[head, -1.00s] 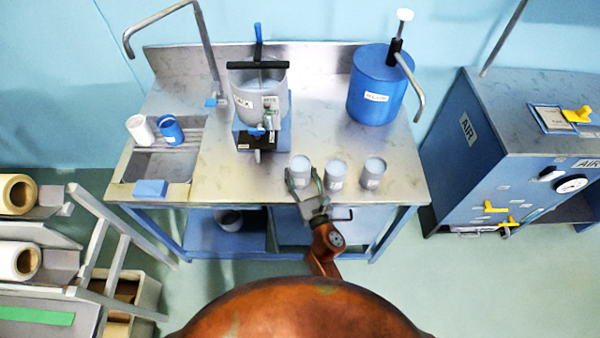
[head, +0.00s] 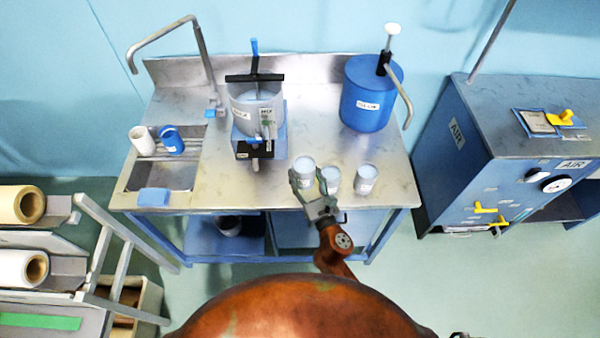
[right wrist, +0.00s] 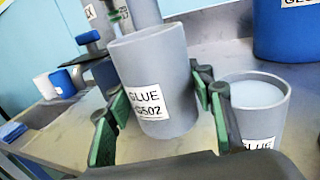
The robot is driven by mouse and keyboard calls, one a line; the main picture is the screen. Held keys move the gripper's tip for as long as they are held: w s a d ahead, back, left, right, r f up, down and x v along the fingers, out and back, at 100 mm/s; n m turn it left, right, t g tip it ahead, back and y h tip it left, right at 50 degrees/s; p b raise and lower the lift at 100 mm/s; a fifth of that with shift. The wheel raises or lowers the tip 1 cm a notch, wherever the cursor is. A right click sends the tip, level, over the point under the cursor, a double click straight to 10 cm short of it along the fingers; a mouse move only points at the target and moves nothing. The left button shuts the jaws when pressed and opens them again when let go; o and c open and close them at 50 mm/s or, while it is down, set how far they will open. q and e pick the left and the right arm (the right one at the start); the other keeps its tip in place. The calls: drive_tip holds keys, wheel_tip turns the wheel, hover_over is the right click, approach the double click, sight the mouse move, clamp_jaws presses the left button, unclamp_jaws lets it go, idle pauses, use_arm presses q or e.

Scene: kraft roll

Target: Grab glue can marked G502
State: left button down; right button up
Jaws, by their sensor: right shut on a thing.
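The grey glue can (right wrist: 162,65) fills the middle of the right wrist view, and its white label reads GLUE G502. My right gripper (head: 311,192) is shut on it, with green-padded fingers on both sides of the can. In the head view this can (head: 303,166) is the leftmost of three on the steel table. It looks raised a little above the tabletop and slightly tilted in the wrist view. My left gripper is not in view.
A second glue can (right wrist: 259,104) stands close to the right of the held one; a third can (head: 366,178) is farther right. A mixing pot (head: 248,108) and a blue tank (head: 365,105) stand behind. A sink (head: 155,178) is at the left.

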drive_tip(key=s+d+r+p, duration=0.2)
drive_tip(key=s+d+r, duration=0.3)
drive_tip(key=s+d, duration=0.2)
drive_tip(key=shift+d+r+p, duration=0.2)
drive_tip(key=shift+r+p, duration=0.15)
drive_tip(key=shift+r, duration=0.05)
idle(0.4)
drive_tip(key=shift+s, duration=0.1)
drive_tip(key=shift+d, duration=0.2)
